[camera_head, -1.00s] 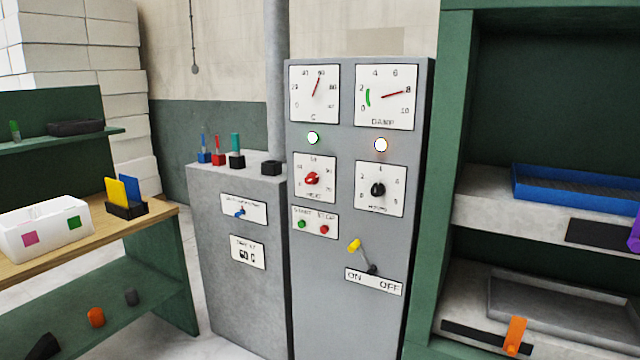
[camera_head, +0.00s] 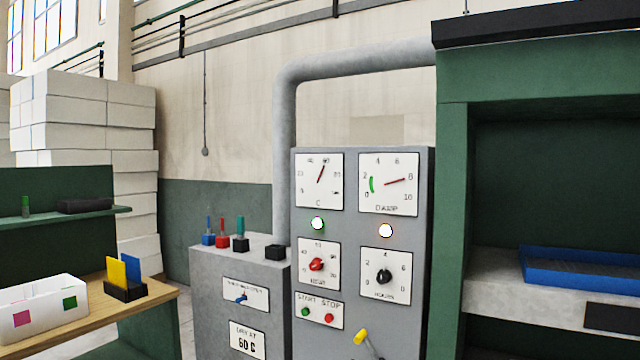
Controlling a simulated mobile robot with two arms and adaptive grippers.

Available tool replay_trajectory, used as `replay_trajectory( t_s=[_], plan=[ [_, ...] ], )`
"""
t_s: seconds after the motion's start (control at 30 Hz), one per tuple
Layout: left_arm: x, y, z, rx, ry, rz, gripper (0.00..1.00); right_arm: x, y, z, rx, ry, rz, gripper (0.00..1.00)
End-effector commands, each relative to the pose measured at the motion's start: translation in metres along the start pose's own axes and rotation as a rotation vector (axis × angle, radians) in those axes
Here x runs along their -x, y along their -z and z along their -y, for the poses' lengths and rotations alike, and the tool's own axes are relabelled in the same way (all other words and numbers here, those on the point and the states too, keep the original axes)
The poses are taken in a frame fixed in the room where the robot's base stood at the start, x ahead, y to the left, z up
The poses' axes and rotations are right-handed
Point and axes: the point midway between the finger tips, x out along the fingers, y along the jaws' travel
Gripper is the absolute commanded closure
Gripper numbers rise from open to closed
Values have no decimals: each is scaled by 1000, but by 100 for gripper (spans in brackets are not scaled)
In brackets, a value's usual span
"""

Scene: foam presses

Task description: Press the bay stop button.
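A grey control cabinet (camera_head: 357,275) stands in the middle of the head view. On it is a small white plate (camera_head: 319,325) with a green button (camera_head: 305,311) under START and a red button (camera_head: 329,318) under STOP. Whether this red one is the bay stop button, I cannot tell. Above the plate are a red knob (camera_head: 316,264) and a black knob (camera_head: 384,276). A yellow-tipped lever (camera_head: 361,336) shows at the bottom edge, partly cut off. Neither of my grippers is in view.
A lower grey cabinet (camera_head: 215,310) with coloured tools on top stands left of the control cabinet. A wooden bench (camera_head: 150,305) is at the left. A green press frame (camera_head: 452,220) with a blue tray (camera_head: 580,270) is at the right. A pipe (camera_head: 350,68) runs above.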

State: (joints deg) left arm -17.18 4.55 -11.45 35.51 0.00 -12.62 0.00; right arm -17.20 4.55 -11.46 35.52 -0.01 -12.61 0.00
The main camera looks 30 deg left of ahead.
Motion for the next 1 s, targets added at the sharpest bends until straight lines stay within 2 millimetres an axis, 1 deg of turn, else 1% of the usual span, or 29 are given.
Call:
replay_trajectory(
  t_s=[0.2,0.37,0.4,1.0],
  plan=[
    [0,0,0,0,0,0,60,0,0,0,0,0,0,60],
    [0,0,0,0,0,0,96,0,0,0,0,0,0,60],
    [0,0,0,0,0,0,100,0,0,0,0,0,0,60],
    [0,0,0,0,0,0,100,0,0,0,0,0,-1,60]
  ],
)
